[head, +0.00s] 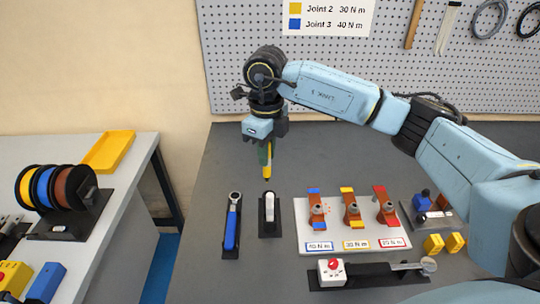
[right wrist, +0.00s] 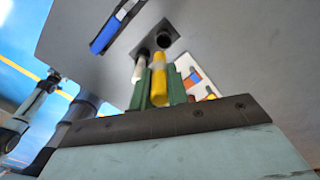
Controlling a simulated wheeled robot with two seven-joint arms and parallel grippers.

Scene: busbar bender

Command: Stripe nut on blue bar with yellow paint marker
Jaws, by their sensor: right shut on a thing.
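My right gripper (head: 265,150) is shut on the yellow paint marker (head: 267,170), which hangs tip down above the table. In the right wrist view the yellow marker (right wrist: 159,82) sits between the green fingers (right wrist: 160,92). Below it is a black holder (head: 276,229) with a white marker (head: 269,207) standing in it; the white marker also shows in the right wrist view (right wrist: 140,66). The blue bar (head: 314,191), copper with a blue end, is leftmost on the white board, with a grey nut (head: 318,210) on it. My left gripper is not in view.
The white board (head: 350,236) also bears a yellow-ended bar (head: 349,191) and a red-ended bar (head: 380,191). A blue-handled wrench (head: 231,226) lies left of the holder. The table behind the board is clear.

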